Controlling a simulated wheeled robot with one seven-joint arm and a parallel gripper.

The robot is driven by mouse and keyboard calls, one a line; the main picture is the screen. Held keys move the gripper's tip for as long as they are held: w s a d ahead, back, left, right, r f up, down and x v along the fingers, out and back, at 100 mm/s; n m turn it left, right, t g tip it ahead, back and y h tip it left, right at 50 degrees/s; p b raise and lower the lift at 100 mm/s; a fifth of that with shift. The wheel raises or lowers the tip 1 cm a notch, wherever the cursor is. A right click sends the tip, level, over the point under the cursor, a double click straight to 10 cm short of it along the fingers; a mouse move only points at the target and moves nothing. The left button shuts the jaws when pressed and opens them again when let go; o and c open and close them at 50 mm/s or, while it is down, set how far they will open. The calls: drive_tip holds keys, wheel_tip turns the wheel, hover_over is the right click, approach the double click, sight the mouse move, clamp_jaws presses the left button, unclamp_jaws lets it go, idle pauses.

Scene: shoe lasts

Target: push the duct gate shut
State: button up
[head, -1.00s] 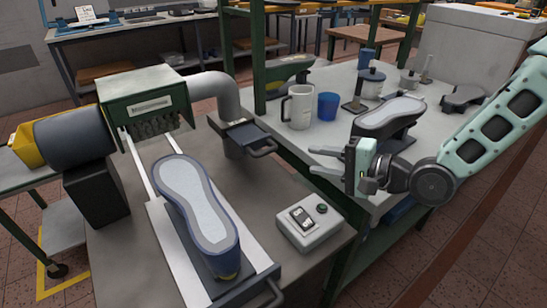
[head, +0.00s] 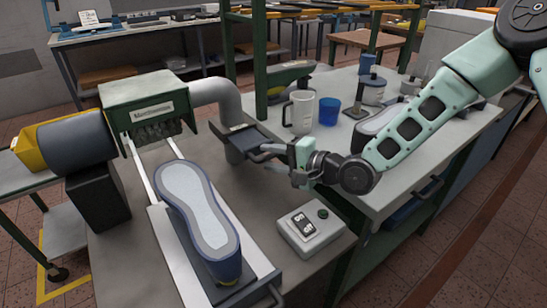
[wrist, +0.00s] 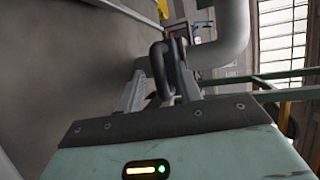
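The duct gate (head: 250,138) is a dark plate with a loop handle (head: 268,153). It sticks out to the right from the slot in the grey duct (head: 218,95). My gripper (head: 272,161) is at the outer end of the gate, by the handle. In the wrist view the dark handle (wrist: 158,70) shows between the two fingers of my gripper (wrist: 160,88), which stand apart. I cannot tell whether a finger touches the handle. The finger tips are partly hidden behind the handle in the head view.
A white mug (head: 299,111) and a blue cup (head: 329,111) stand just behind my gripper. A switch box (head: 311,231) is in front of it.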

sight(257, 143)
clamp_jaws()
drive_tip(key=w+a, duration=0.2)
drive_tip(key=w, duration=0.1)
drive_tip(key=w+a, duration=0.1)
drive_tip(key=w, duration=0.1)
drive_tip(key=shift+w+a, duration=0.25)
drive_tip(key=shift+a, duration=0.05)
drive_tip(key=shift+w+a, duration=0.15)
drive_tip(key=shift+w, duration=0.15)
drive_tip(key=shift+r, duration=0.1)
unclamp_jaws()
drive_tip(key=shift+w+a, duration=0.1)
drive_tip(key=v, duration=1.7)
drive_tip(key=shift+b, duration=0.3)
